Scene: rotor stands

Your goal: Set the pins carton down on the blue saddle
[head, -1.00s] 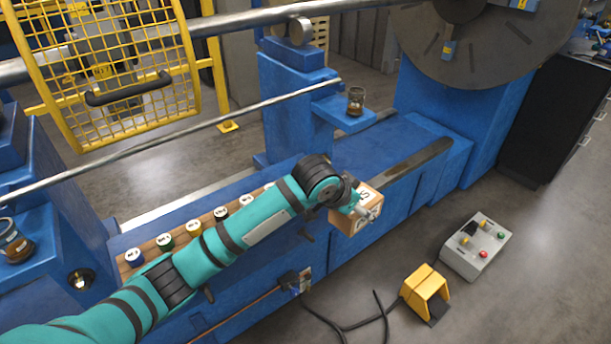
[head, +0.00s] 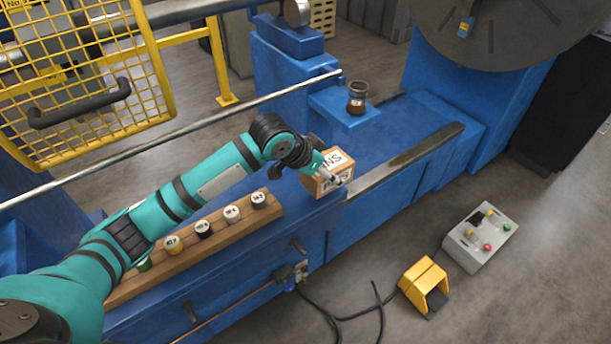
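The pins carton (head: 318,186) is a small tan box with dark lettering on its white labels. My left gripper (head: 334,173) is at the carton and appears closed on it; its fingers are small and partly merge with the box. The carton is over the front part of the blue machine top, which seems to be the blue saddle (head: 294,212), between the wooden rack and a metal rail. I cannot tell whether its underside touches the blue surface. My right gripper is out of view.
A wooden rack (head: 225,229) with several capped pots lies left of the carton. A metal rail (head: 405,160) runs to its right. A jar (head: 357,98) stands on a blue ledge behind. A long thin rod (head: 190,128) crosses behind my arm. A yellow mesh guard (head: 85,80) stands left.

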